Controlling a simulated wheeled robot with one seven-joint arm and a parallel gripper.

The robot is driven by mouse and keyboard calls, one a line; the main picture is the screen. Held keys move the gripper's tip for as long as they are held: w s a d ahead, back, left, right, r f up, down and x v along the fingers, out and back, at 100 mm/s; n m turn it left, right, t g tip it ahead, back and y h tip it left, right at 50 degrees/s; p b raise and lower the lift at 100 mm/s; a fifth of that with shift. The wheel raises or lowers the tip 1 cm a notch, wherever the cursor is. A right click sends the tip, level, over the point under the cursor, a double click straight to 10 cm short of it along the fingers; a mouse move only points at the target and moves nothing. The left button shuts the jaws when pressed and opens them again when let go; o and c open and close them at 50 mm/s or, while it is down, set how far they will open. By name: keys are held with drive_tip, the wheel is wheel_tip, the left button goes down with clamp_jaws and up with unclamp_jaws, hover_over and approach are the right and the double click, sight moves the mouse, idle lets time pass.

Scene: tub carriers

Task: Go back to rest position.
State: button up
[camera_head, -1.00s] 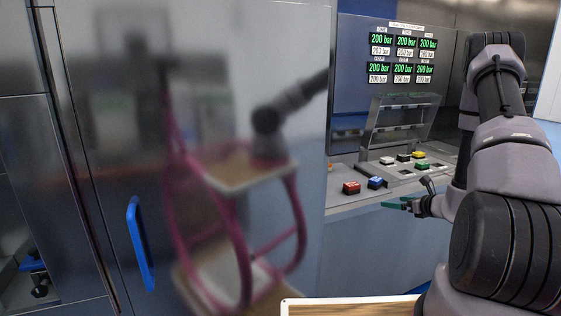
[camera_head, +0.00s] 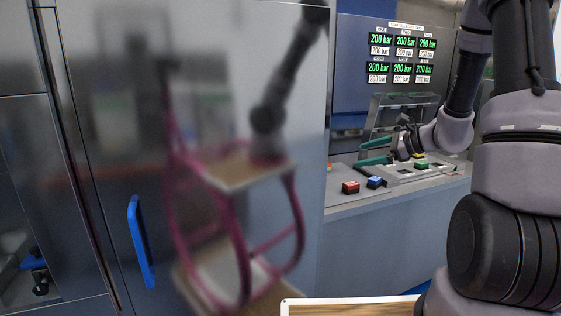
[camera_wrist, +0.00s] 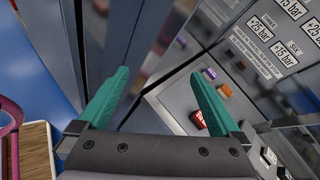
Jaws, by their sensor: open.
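My gripper (camera_head: 364,152) is open, with two teal fingers apart and nothing between them. In the head view it is at the control panel, in front of the tilted clear cover (camera_head: 403,112) and above the button shelf, pointing left. In the wrist view my gripper (camera_wrist: 160,80) shows both fingers spread, with a grey metal edge behind the gap. A red button (camera_wrist: 198,120) shows just left of the right finger there. My arm rises on the right of the head view and bends down to the gripper.
The shelf holds a red button (camera_head: 350,187), a blue button (camera_head: 374,182) and a green button (camera_head: 421,165). Screens (camera_head: 403,57) reading 200 bar are above. A reflective cabinet (camera_head: 90,110) with a blue handle (camera_head: 140,243) fills the left. A wooden-topped surface (camera_head: 350,308) is at the bottom.

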drive_tip(key=s+a+r+n+g+h, duration=0.1)
drive_tip(key=s+a+r+n+g, duration=0.15)
drive_tip(key=s+r+n, duration=0.35)
drive_tip(key=s+a+r+n+g+h, duration=0.1)
drive_tip(key=s+a+r+n+h, duration=0.1)
drive_tip(key=s+a+r+n, duration=0.4)
drive_tip(key=s+d+r+n+t+h, duration=0.1)
drive_tip(key=s+d+r+n+h, duration=0.1)
drive_tip(key=s, duration=0.4)
drive_tip(key=s+d+r+n+t+h, duration=0.2)
drive_tip(key=s+d+r+h, duration=0.1)
drive_tip(key=s+d+r, duration=0.1)
drive_tip(key=shift+s+d+r+h, duration=0.15)
drive_tip(key=shift+s+d+h, duration=0.15)
drive_tip(key=shift+s+d, duration=0.65)
drive_tip(key=shift+s+a, duration=0.25)
drive_tip(key=shift+a, duration=0.05)
